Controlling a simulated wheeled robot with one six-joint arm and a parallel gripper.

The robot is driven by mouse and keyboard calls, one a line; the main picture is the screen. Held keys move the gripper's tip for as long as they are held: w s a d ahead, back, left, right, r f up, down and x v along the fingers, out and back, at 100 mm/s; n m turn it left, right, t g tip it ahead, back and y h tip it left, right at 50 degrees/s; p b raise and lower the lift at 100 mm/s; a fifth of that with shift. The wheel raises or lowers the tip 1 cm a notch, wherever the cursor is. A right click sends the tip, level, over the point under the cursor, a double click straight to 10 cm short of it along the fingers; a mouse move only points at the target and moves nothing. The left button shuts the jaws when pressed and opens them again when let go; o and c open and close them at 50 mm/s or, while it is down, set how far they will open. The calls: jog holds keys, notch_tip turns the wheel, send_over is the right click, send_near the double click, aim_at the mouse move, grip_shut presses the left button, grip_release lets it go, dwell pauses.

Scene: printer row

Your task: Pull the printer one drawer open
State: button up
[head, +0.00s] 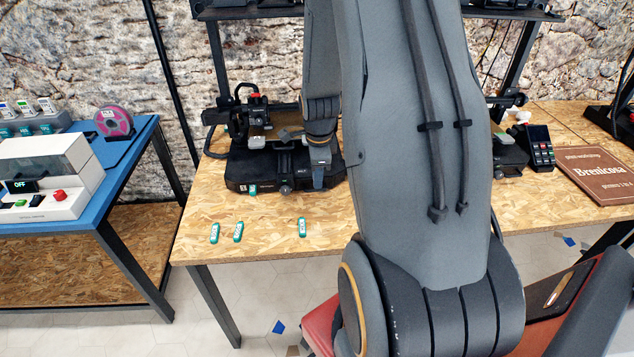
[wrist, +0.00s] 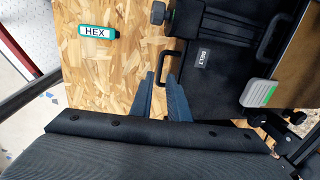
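A black printer (head: 262,172) stands on the wood-chip table, left of my arm. Its dark base front carries a small BELT label, which also shows in the wrist view (wrist: 201,58). A black drawer handle (wrist: 165,56) sticks out of the front near that label. I see no gap showing the drawer pulled out. My gripper (wrist: 160,78) is at the front's right end in the head view (head: 319,184). Its two fingers are apart, with the near part of the handle at the gap between the tips. Whether they touch it I cannot tell.
A HEX tag (wrist: 97,32) lies on the table before the printer, with other teal tags (head: 238,231) nearby. A blue table (head: 125,152) stands left; a brown book (head: 598,175) lies right. My arm hides the middle.

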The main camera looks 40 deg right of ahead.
aim_at(317, 190)
jog(key=shift+w+d+f+p, duration=0.1)
jog(key=shift+w+f+p, duration=0.05)
jog(key=shift+f, duration=0.7)
jog(key=shift+w+d+f+p, duration=0.1)
jog(key=shift+w+f+p, duration=0.05)
jog(key=shift+f, duration=0.7)
grip_shut()
